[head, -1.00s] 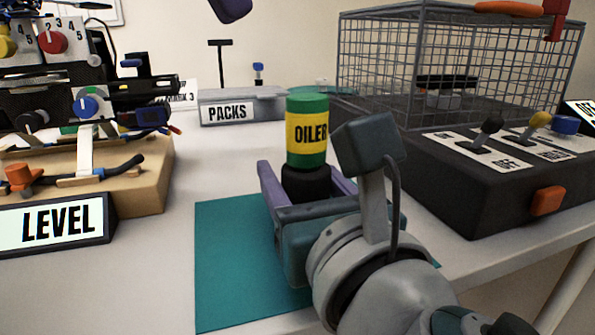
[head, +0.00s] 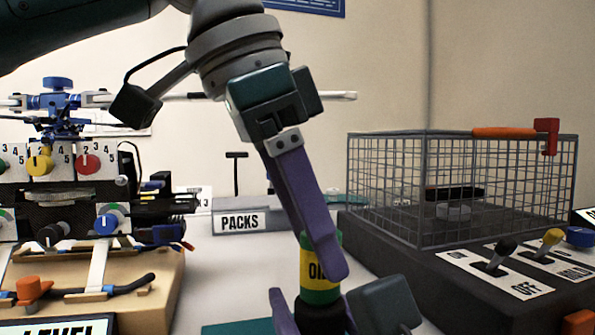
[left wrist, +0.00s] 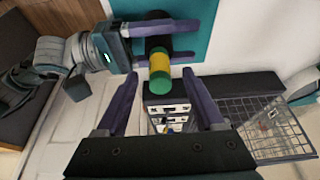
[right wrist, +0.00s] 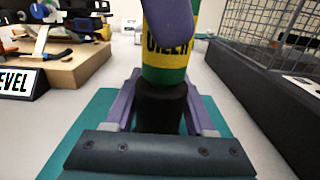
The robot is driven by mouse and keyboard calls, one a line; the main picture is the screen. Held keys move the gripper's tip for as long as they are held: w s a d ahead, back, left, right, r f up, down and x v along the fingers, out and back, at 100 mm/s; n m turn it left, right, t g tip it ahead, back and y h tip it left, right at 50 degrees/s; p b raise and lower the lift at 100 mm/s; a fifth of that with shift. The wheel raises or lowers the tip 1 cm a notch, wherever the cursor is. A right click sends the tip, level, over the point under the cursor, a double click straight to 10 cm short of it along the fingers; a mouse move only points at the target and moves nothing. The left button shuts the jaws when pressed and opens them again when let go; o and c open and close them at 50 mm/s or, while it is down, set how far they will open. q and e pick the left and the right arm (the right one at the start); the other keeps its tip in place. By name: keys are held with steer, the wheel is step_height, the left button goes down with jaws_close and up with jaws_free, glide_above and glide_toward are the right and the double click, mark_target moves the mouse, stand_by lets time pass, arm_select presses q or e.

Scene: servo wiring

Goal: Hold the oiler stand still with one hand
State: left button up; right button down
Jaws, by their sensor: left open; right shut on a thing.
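The oiler (head: 318,292) is a green bottle with a yellow band, upright in a black round stand (right wrist: 160,112) over the teal mat (right wrist: 88,122). My right gripper (right wrist: 161,100) is shut on the black stand, one purple finger on each side. In the left wrist view the oiler (left wrist: 160,68) shows end-on between the fingers of my left gripper (left wrist: 160,76). My left gripper is open and reaches down over the oiler from above; in the head view one purple finger hides part of the label. I cannot tell whether it touches the bottle.
A wire cage (head: 460,185) on a dark base with levers stands to the right. A wooden board (head: 150,290) with dials and cables stands to the left, with the LEVEL sign in front. A PACKS box (head: 245,220) is behind. White table lies clear between them.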

arm_select(q)
steer(key=shift+x, duration=1.2)
jaws_close()
stand_by(0.3)
